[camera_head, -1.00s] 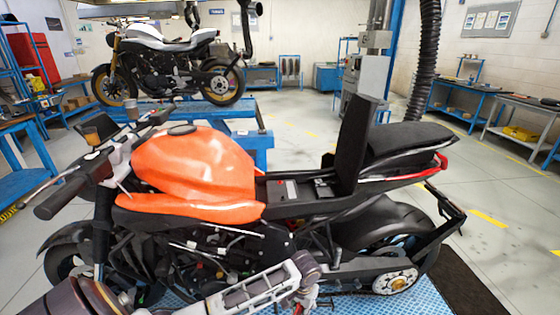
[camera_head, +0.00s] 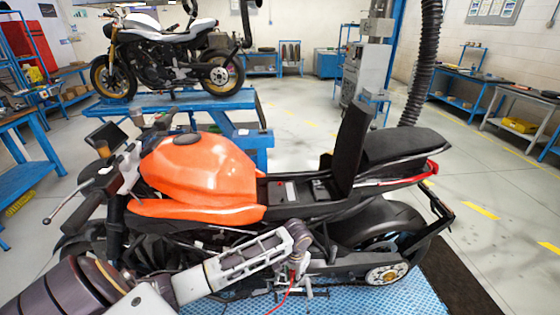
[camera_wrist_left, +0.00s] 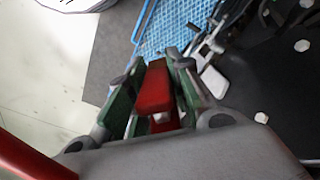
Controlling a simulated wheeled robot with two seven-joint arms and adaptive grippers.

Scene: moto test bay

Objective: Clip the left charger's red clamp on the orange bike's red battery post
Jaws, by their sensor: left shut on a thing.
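The orange bike (camera_head: 195,172) stands side-on in the head view, its seat flap raised upright. In the open bay under it is the battery (camera_head: 292,192), with a small red spot, perhaps the red post. My left gripper (camera_head: 298,268) is low in front of the bike's side, below the battery bay. It is shut on the red clamp (camera_wrist_left: 154,92), which sits between the green finger pads in the left wrist view. A red cable (camera_head: 284,299) hangs below the gripper in the head view. The charger and my right gripper are not seen.
The raised seat flap (camera_head: 353,138) stands just right of the battery bay. The bike rests on a blue textured platform (camera_head: 400,302). A white bike on a blue lift (camera_head: 170,107) is behind. The floor to the right is open.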

